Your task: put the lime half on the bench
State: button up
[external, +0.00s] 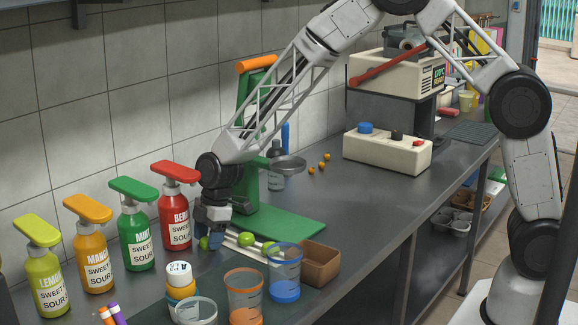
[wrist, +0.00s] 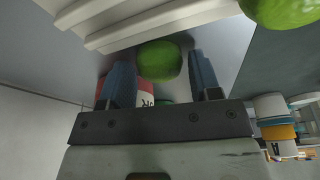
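My gripper (external: 213,238) is low over the bench (external: 365,205), beside the red bottle. In the wrist view its blue fingers (wrist: 160,80) are apart, with a green lime piece (wrist: 160,61) between or just beyond their tips. Small gaps show on both sides of it. This piece also shows at the gripper's left side in the external view (external: 204,243). No cut face is visible, so I cannot tell whether it is a half.
Several pump bottles, including a red one (external: 175,222), stand left of the gripper. A green press (external: 253,135) rises behind it, with a green board (external: 285,226) to the right. Cups (external: 244,295) stand in front. The bench's middle right is clear.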

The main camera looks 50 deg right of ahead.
jog(key=shift+r, duration=0.1)
jog(key=v, duration=1.2)
dwell(0.4)
jog(key=shift+r, duration=0.1)
dwell(0.4)
